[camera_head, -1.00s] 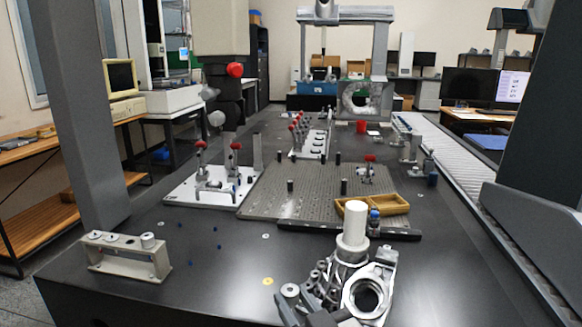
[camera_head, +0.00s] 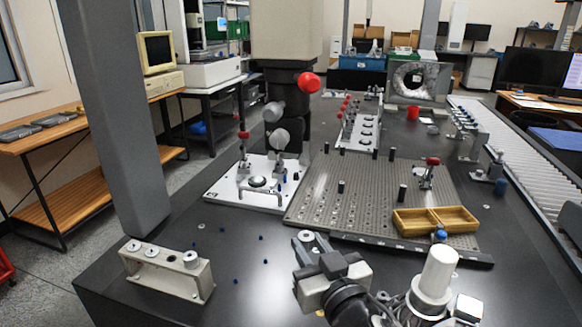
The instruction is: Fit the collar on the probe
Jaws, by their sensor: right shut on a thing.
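My right gripper (camera_head: 306,243) shows at the lower middle of the head view, over the dark table. It is shut on a small grey round piece, which looks like the collar (camera_head: 306,236). The probe appears to be the black stem (camera_head: 285,110) under the beige machine column. It carries a red ball (camera_head: 308,82) and grey balls. It stands farther back and to the upper left of the gripper, well apart from it. I cannot tell its lower end clearly against the white plate. My left gripper is not in view.
A grey rack (camera_head: 165,272) with several round pieces stands at the front left. A white fixture plate (camera_head: 225,190) and a perforated plate (camera_head: 330,212) lie behind. A yellow tray (camera_head: 412,226) is at right. A white cylinder (camera_head: 438,272) stands close to the right gripper.

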